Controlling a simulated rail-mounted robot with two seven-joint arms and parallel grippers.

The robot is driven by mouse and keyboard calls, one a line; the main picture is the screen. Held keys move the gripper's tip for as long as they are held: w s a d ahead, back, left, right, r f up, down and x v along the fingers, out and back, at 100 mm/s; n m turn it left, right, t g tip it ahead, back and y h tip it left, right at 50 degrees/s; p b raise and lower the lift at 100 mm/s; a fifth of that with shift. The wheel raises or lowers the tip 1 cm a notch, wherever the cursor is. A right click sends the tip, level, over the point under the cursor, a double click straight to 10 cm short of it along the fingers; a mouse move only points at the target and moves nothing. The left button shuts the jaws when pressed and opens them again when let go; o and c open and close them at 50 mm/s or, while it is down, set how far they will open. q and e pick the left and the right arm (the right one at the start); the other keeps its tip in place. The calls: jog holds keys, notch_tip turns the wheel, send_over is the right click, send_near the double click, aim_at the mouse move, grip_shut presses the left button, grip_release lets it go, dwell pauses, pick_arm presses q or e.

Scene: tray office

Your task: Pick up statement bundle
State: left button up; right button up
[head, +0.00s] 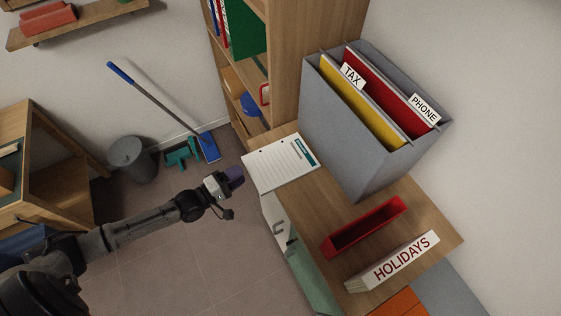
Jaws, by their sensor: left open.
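The statement bundle seems to be the stack of white printed sheets (281,164) with a teal mark and dark dots along one edge. It lies flat at the far left end of the wooden desk top and reaches its edge. My left gripper (236,177) is open and empty, just left of the sheets near their left corner. A small gap seems to lie between them, though the height difference is hard to tell. My right gripper is not in view.
A grey file box (340,125) with TAX (352,75) and PHONE (424,107) folders stands right of the sheets. A red tray (365,228) and a HOLIDAYS block (395,262) lie nearer. A wooden shelf (285,70) rises behind. A bin (132,158) stands on open floor.

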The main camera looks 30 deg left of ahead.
aim_at(250, 168)
pick_arm(q)
jog(key=x, duration=0.5)
jog(key=shift+d+f+b, duration=0.1)
jog(key=shift+f+b, duration=0.15)
jog(key=shift+b, duration=0.1)
jog(key=shift+s, duration=0.1)
jog(key=shift+c, duration=0.4)
grip_shut()
jog(key=shift+r, duration=0.1)
